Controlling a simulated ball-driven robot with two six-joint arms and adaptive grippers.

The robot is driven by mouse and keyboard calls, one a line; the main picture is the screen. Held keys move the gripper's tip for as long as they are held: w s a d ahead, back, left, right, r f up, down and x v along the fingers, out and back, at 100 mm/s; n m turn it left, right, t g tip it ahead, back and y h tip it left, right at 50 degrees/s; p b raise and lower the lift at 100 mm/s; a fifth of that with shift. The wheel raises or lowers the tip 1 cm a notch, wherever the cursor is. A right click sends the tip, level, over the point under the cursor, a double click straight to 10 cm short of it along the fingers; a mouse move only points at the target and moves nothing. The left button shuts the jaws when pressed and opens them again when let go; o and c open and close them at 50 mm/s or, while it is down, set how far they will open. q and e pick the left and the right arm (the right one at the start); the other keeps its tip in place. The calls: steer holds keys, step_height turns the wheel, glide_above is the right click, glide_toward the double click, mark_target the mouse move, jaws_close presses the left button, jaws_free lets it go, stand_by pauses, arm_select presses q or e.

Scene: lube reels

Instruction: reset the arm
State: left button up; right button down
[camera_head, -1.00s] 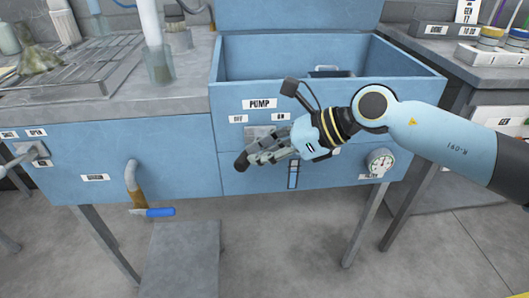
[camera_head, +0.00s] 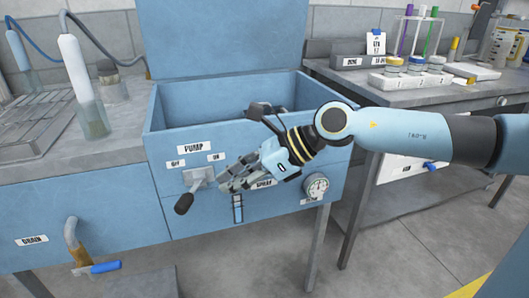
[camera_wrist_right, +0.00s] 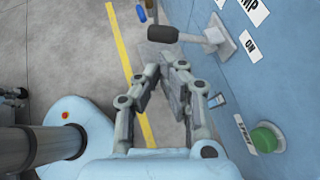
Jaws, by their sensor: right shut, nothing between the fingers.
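My right arm comes in from the right in the head view. Its gripper (camera_head: 226,184) is shut and empty, in front of the blue pump cabinet (camera_head: 262,218), just right of the pump lever (camera_head: 184,203). In the right wrist view, the right gripper (camera_wrist_right: 166,66) points at the lever's dark handle (camera_wrist_right: 162,34), with a gap between them. The lever tilts down and left, below the OFF and ON labels. My left gripper is not in view.
A drain tap (camera_head: 75,240) with a blue handle is at lower left. Racks and jars stand on the right bench (camera_head: 440,97). Floor is open below right.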

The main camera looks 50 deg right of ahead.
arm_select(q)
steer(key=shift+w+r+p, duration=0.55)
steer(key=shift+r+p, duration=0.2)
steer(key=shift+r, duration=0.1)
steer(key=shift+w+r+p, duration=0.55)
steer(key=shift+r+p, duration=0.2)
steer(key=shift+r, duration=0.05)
arm_select(e)
steer(key=a+v, duration=0.1)
steer(key=v, duration=0.6)
steer(key=shift+s, duration=0.35)
